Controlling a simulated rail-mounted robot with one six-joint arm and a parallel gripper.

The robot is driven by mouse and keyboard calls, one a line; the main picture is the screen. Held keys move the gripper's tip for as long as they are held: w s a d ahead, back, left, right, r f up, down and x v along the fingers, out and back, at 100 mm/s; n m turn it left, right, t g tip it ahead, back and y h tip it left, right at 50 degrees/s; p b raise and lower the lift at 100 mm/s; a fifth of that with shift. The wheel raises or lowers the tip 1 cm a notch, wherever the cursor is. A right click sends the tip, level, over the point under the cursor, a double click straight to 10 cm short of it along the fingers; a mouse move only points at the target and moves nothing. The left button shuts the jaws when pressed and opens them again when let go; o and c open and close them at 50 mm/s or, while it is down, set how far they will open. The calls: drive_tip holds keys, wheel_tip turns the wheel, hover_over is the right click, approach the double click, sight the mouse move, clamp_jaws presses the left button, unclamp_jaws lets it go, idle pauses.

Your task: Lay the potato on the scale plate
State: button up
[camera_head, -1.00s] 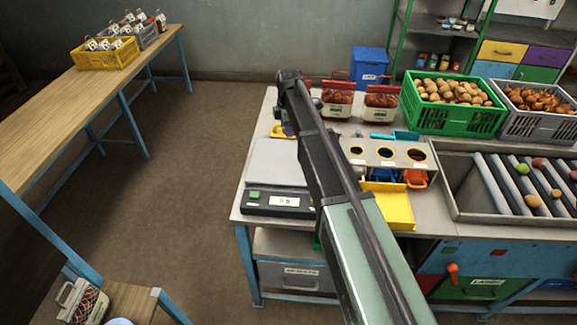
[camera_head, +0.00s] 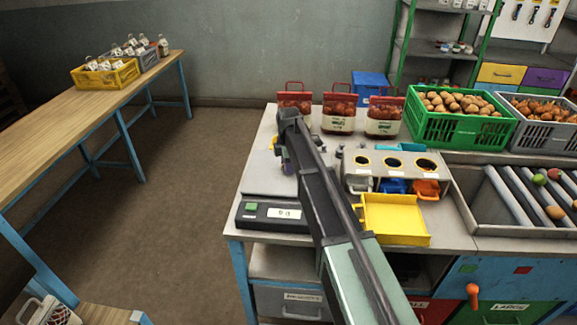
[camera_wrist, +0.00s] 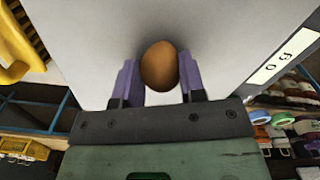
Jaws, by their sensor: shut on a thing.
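The brown potato (camera_wrist: 160,66) is between the purple fingers of my gripper (camera_wrist: 160,82) in the wrist view. My gripper is shut on it. Behind the potato, the pale grey scale plate (camera_wrist: 95,30) fills most of that view. In the head view the scale plate (camera_head: 262,175) lies at the left end of the workbench, and my gripper (camera_head: 284,163) is over its right part. The scale's display (camera_head: 285,213) seems to read 0 g. The potato is not clearly visible in the head view, and I cannot tell the gap beneath it.
A yellow tray (camera_head: 395,220) sits right of the scale, near a rack with three round holes (camera_head: 392,162). Red-topped bags (camera_head: 338,112) stand behind. A green crate (camera_head: 458,128) of potatoes is further right.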

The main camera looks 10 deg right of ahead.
drive_tip(key=o, duration=0.9)
